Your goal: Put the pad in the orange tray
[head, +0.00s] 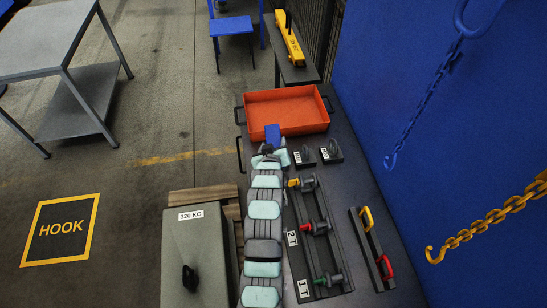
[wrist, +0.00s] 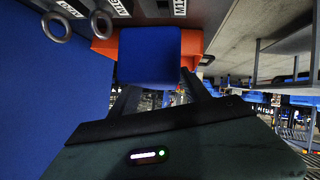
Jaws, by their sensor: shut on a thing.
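The blue pad (head: 273,134) is held upright in my gripper (head: 270,149), just in front of the orange tray's near wall. In the wrist view the pad (wrist: 150,55) stands between the two fingers of my gripper (wrist: 158,90), which is shut on it. The orange tray (head: 286,95) sits at the far end of the dark bench, and its visible floor is empty. In the wrist view part of the orange tray (wrist: 191,48) shows behind the pad, which hides much of it. From the head view I cannot tell the pad's height above the bench.
Two small labelled weights with rings (head: 331,151) stand right of my gripper. A rack with coloured handles (head: 317,228) and a bar with yellow and red handles (head: 373,247) lie on the bench. Chains with hooks (head: 490,222) hang at the right, before a blue panel (head: 440,120).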

